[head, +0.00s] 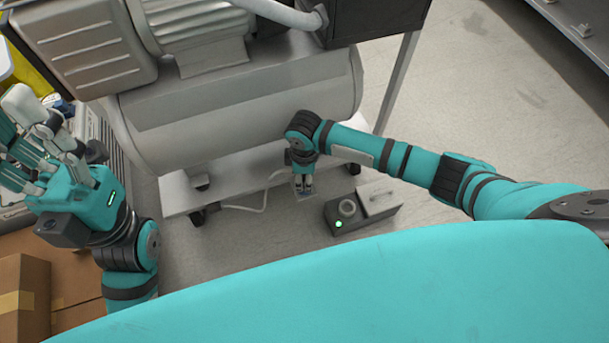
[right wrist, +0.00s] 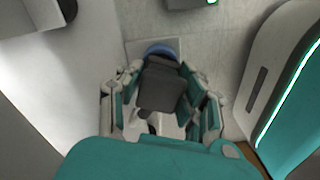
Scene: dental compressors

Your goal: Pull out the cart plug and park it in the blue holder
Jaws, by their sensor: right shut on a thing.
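My right gripper (head: 304,188) reaches down to the floor beside the cart (head: 240,185). In the right wrist view its fingers (right wrist: 163,100) are shut around the dark grey cart plug (right wrist: 163,88). A blue rounded edge, the blue holder (right wrist: 160,50), shows just beyond the plug on a pale square plate. The plug overlaps the holder in this view; I cannot tell whether it is seated in it. A pale cable (head: 245,208) runs from under the cart toward the gripper. My left gripper (head: 35,150) is raised at the left, fingers spread and empty.
A dark socket box (head: 347,210) with a round socket and green light sits on the floor right of my right gripper. A large grey compressor tank (head: 240,115) rests on the cart. Cardboard boxes (head: 25,295) stand at lower left.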

